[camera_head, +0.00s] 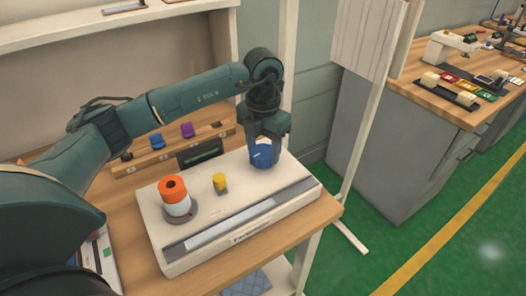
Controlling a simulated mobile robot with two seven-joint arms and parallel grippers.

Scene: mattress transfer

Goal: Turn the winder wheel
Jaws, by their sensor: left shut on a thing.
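A cream-coloured winder machine (237,210) stands on a wooden bench. On its top are an orange and white spool (174,196) on a grey disc, a small yellow knob (219,182) and a blue wheel (262,156) at the back right. My left gripper (266,150) points down over the blue wheel and is shut on it. Its fingers hide part of the wheel. My right gripper is not in view.
A wooden rack (165,150) with a blue and a purple piece stands behind the machine. A dark display (200,151) sits at the machine's back edge. Another bench (440,91) with equipment is at the right, across a green floor (450,200).

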